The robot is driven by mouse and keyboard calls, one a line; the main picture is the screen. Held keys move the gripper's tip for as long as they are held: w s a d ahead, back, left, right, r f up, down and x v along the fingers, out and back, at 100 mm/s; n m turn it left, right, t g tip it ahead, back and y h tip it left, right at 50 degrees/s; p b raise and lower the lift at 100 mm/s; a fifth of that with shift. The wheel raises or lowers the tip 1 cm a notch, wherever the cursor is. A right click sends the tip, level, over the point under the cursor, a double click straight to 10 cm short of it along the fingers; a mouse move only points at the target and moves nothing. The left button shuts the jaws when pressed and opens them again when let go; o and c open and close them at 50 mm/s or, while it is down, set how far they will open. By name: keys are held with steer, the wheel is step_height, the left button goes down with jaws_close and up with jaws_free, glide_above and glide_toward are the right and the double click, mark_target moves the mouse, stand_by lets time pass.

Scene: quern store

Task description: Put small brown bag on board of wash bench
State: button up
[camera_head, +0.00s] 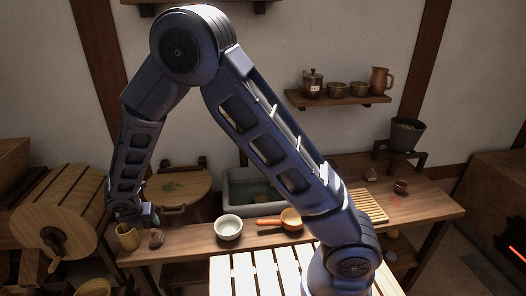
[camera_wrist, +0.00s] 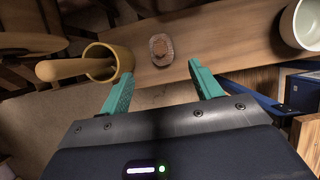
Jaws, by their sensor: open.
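A small brown lumpy thing, seemingly the bag (camera_wrist: 161,49), lies on the wooden bench top just beyond my fingertips. It also shows in the head view (camera_head: 156,238), right of the yellow cup. My gripper (camera_wrist: 160,78) is open and empty, with the bag ahead of the gap between its green fingers and apart from them. In the head view my gripper (camera_head: 146,217) hangs above the bench's left end. The wash bench (camera_head: 190,243) holds a grey basin (camera_head: 226,190). A slatted wooden board (camera_head: 372,206) lies on its right part, partly hidden by my arm.
The yellow cup (camera_wrist: 101,62) with a wooden handle stands close left of my gripper. A white bowl (camera_head: 228,228) and an orange pan (camera_head: 290,219) stand to the right along the bench. A pale slatted surface (camera_head: 240,272) is in front. A shelf (camera_head: 338,101) with jars hangs behind.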

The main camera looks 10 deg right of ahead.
steer(key=w+d+r+m, duration=0.5)
steer(key=d+r, duration=0.2)
steer(key=d, duration=0.1)
steer(key=w+d+r+m, duration=0.4)
steer(key=w+d+r, duration=0.25)
steer(key=d, duration=0.25)
steer(key=d+r+m, duration=0.4)
steer(key=d+r, duration=0.1)
steer(key=d, duration=0.3)
steer(key=d+r+m, duration=0.5)
steer(key=d, duration=0.4)
steer(key=s+d+r+m, duration=0.3)
steer(key=d+r+m, duration=0.15)
steer(key=d, duration=0.35)
steer(key=s+d+r+m, duration=0.3)
steer(key=d+m, duration=0.2)
steer(key=d, duration=0.3)
steer(key=s+d+r+m, duration=0.1)
steer(key=s+d+m, duration=0.7)
steer(key=s, duration=0.3)
steer(key=shift+s+d+r, duration=0.15)
steer(key=shift+s+d, duration=0.1)
